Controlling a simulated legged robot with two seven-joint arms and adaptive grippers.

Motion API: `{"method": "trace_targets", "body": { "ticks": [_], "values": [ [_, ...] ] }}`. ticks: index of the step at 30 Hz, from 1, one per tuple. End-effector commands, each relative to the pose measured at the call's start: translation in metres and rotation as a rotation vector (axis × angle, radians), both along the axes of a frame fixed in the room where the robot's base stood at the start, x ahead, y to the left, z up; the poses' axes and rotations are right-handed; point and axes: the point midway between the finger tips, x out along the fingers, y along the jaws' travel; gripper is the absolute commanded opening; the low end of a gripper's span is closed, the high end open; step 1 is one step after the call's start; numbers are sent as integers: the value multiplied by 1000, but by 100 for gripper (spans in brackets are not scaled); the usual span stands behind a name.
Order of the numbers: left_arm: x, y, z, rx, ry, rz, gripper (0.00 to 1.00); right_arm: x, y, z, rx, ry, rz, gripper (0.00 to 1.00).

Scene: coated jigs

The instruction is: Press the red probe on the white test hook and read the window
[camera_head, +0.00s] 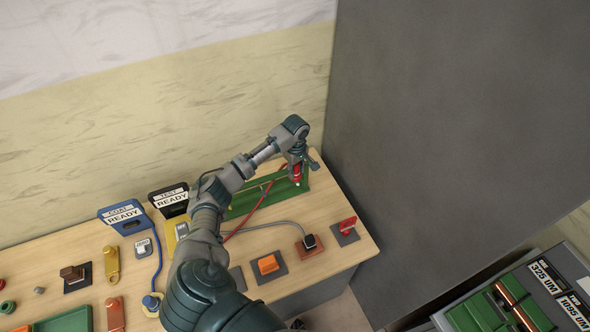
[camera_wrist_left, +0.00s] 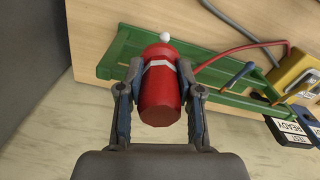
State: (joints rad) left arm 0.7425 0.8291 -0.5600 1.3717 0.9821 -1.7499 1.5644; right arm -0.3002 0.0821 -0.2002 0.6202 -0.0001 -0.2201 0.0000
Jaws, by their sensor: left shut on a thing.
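My left gripper (camera_head: 297,170) is at the far right end of the bench. It is shut around the red probe (camera_wrist_left: 160,95), which has a white band and shows between both fingers in the left wrist view. A small white ball (camera_wrist_left: 165,37) shows at the probe's far end; I cannot tell whether it is the probe's tip or the white test hook. The green rack (camera_head: 268,194) lies under and beside the gripper. The test window (camera_head: 171,198) reads "TEST READY". A red cable (camera_wrist_left: 228,52) runs from the probe side toward a yellow box (camera_wrist_left: 297,68). My right gripper is out of view.
A blue "COAT READY" window (camera_head: 124,216) stands left of the test window. An orange block (camera_head: 268,264) and a red switch (camera_head: 347,226) sit near the bench's right front. A grey wall (camera_head: 450,110) rises close right of the bench.

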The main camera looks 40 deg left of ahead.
Motion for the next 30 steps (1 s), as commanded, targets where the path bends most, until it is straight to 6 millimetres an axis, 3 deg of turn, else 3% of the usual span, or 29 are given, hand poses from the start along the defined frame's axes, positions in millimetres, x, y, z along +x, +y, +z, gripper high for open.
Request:
{"method": "trace_targets", "body": {
  "ticks": [30],
  "values": [
    [0, -4, -9, -2, 0, 1, 0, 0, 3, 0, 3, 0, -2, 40]
  ]
}}
